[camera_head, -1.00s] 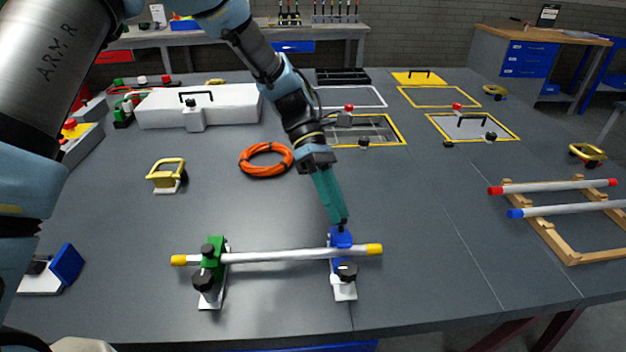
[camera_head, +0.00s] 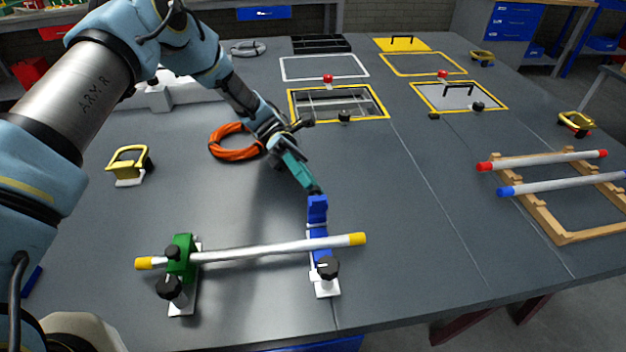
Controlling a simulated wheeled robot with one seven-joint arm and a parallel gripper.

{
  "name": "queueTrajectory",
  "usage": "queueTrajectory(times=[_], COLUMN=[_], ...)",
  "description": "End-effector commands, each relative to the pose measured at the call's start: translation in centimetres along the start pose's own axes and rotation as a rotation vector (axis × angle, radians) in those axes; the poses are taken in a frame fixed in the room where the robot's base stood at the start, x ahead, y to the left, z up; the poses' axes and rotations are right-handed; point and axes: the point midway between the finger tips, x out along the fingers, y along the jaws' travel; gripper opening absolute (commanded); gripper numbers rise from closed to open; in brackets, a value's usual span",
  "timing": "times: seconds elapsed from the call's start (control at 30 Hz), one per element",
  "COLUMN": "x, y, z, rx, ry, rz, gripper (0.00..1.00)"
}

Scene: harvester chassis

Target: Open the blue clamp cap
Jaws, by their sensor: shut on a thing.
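The blue clamp cap (camera_head: 317,214) stands swung up and back from its clamp, behind the rod's right end. Its white clamp base (camera_head: 326,287) with a black knob (camera_head: 328,268) stands on the table in front. My gripper (camera_head: 314,192) is shut on the cap's upper end, coming from behind and the left; its fingertips are small in this view. The silver rod (camera_head: 262,249) with yellow ends lies across the blue clamp and the green clamp (camera_head: 180,258). The green clamp's cap sits down over the rod.
A coiled orange cable (camera_head: 236,142) lies behind my gripper to the left. A yellow handle (camera_head: 129,163) stands at the left. A wooden rack (camera_head: 565,236) with two rods is at the right. The table between is mostly clear.

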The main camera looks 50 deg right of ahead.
Motion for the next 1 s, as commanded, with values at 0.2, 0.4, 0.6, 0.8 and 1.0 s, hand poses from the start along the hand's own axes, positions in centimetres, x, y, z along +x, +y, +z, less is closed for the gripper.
queueTrajectory(times=[0.2, 0.4, 0.6, 0.8, 1.0], x=[-0.16, -0.17, -0.16, -0.15, -0.13], y=[0.2, 0.18, 0.18, 0.18, 0.17], z=[-0.46, -0.47, -0.47, -0.44, -0.39], rx=[-0.017, -0.021, -0.021, -0.02, -0.019], ry=[-0.027, -0.032, -0.032, -0.032, -0.033], rz=[-0.035, -0.041, -0.041, -0.041, -0.041], gripper=[0.0, 0.0, 0.0, 0.44, 0.58])
